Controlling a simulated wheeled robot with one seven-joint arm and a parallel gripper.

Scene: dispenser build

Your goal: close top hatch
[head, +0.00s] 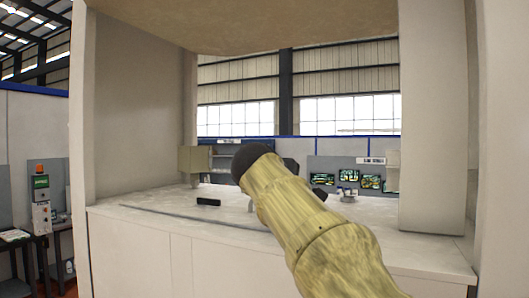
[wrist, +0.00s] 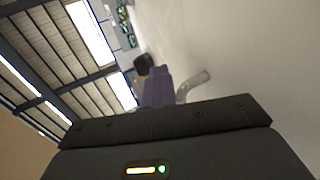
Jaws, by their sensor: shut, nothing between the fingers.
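My gripper (wrist: 160,80) shows in the wrist view as a wide dark body with narrow purplish fingers together beyond it, holding nothing. A pale, curved, handle-like piece (wrist: 192,88) sits just right of the fingers; I cannot tell whether they touch. I cannot make out the top hatch for certain in either view. In the head view my tan arm crosses the front of the white dispenser cabinet (head: 220,252) and hides most of the gripper. The cabinet has a pale top panel (head: 250,22) over an open bay.
A small black block (head: 208,201) lies on the white counter, left of my arm. Upright pillars (head: 140,110) and (head: 432,120) bound the bay on the left and right. A beige box (head: 193,160) shows at the back left. The left part of the counter is mostly clear.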

